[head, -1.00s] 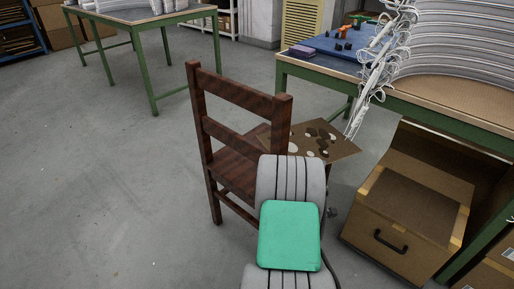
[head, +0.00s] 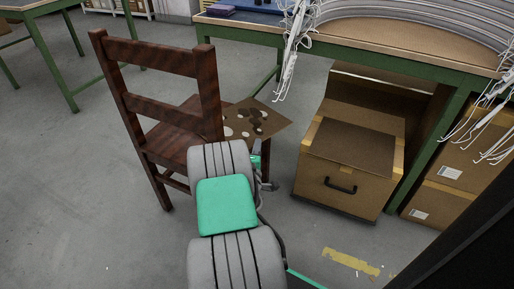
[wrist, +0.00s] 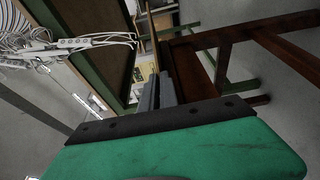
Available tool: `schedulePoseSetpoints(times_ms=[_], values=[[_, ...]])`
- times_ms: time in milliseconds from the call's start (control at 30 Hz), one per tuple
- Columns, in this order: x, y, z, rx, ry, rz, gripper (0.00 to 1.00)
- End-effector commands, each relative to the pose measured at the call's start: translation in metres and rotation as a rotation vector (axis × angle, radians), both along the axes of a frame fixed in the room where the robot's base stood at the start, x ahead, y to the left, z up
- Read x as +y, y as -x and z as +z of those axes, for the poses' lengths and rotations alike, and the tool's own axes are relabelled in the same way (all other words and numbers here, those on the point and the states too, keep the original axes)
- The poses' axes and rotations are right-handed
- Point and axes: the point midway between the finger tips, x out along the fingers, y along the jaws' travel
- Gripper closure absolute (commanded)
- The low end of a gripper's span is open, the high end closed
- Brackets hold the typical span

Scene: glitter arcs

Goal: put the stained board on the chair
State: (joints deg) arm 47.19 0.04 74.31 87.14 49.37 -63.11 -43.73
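The stained board (head: 262,122), a thin brown sheet with pale and dark blotches, lies about level at the right side of the chair (head: 170,128). In the wrist view it shows edge-on as a thin tan strip (wrist: 153,35) running into my gripper (wrist: 158,92). My gripper is shut on its edge. The dark wooden chair (wrist: 205,68) shows beside the board in the wrist view, with a small gap from its seat. In the head view my arm hides the fingertips and part of the board and seat. I cannot tell there how far the board overlaps the seat.
A green-framed workbench (head: 360,48) with hanging white cables (head: 292,50) stands behind and to the right. A cardboard box with a black handle (head: 345,165) is right of the board. Another green table (head: 48,50) is at the far left. Floor left of the chair is clear.

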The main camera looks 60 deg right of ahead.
Motion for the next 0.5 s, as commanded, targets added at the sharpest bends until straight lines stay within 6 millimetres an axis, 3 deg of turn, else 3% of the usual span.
schedulePoseSetpoints(times_ms=[300,500], values=[[0.0002,-0.0002,-0.0010,0.000,0.000,0.001,0.74],[0.0002,-0.0002,-0.0007,0.000,0.000,0.001,0.74]])
